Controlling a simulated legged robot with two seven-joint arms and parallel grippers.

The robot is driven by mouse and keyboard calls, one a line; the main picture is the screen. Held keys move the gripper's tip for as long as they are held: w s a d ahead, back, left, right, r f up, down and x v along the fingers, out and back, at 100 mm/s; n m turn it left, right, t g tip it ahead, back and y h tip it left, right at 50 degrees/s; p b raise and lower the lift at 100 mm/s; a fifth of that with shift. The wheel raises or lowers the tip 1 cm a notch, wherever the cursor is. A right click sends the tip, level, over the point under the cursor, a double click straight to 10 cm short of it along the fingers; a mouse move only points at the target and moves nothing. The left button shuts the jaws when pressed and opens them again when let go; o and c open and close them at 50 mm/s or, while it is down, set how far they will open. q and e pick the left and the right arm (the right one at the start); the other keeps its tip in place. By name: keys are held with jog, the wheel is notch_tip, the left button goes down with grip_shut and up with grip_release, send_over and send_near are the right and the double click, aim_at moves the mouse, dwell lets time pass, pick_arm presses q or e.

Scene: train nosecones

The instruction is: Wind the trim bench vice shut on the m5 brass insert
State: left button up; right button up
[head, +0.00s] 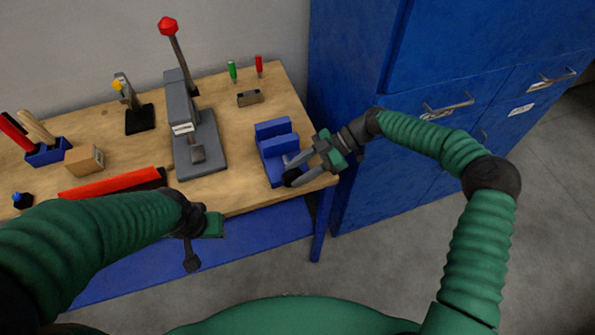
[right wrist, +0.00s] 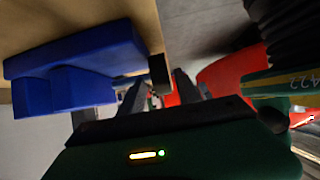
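The blue bench vice (head: 272,148) stands at the right front corner of the wooden bench, its two jaw blocks apart with a gap between them. A dark handle (head: 291,177) shows at its front end. The vice also fills the left of the right wrist view (right wrist: 75,65). My right gripper (head: 290,170) is at that handle, its two fingers spread apart; I cannot tell whether they touch it. I cannot make out a brass insert in the jaws. My left gripper (head: 191,255) hangs in front of the bench edge; its fingers are not clear.
A grey press (head: 195,140) with a red-knobbed lever stands left of the vice. A blue cabinet (head: 390,170) stands close on the right. A red-edged bar (head: 110,184) lies at the front.

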jog(key=shift+s, duration=0.1)
jog(key=b+v, duration=0.2)
jog(key=v, duration=1.5)
jog(key=shift+f, duration=0.15)
